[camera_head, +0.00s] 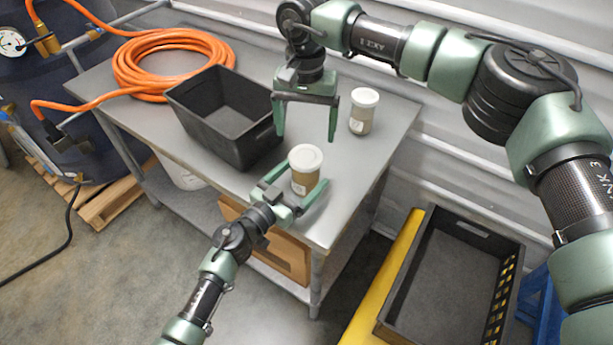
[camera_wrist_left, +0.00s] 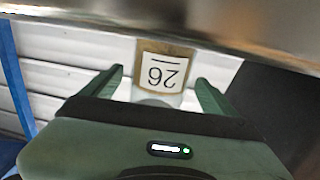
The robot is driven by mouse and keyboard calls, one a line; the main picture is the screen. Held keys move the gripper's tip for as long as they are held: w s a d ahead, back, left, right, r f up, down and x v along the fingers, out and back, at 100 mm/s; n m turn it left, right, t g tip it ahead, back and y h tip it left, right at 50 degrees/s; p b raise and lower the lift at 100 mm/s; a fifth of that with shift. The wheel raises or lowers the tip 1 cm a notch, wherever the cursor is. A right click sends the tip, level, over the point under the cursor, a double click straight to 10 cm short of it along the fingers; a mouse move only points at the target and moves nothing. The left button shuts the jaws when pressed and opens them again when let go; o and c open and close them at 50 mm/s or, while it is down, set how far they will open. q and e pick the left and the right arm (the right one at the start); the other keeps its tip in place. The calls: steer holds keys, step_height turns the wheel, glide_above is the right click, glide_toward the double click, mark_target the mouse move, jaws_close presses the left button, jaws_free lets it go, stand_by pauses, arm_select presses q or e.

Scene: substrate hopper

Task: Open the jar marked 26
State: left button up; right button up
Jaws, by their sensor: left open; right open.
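The jar marked 26 (camera_head: 304,176) has a white lid and brownish contents and stands upright at the table's near edge. In the left wrist view its label (camera_wrist_left: 164,73) shows a 26 upside down. My left gripper (camera_head: 307,172) is open, with its fingers on either side of this jar; I see no clear contact. My right gripper (camera_head: 306,138) is open and empty, pointing down above and just behind the jar's lid (camera_head: 305,157). A second white-lidded jar (camera_head: 362,112) stands farther back to the right; its label is unreadable.
A black open bin (camera_head: 217,118) stands on the grey table (camera_head: 352,186) left of the jars. A coiled orange hose (camera_head: 160,60) lies at the back left. A black crate (camera_head: 440,275) is at the lower right beside a yellow bar (camera_head: 385,280). The wall is close behind.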

arm_select(q)
steer(key=shift+x, duration=0.8)
arm_select(e)
steer(key=shift+w+d, duration=0.1)
arm_select(q)
steer(key=shift+s, duration=0.1)
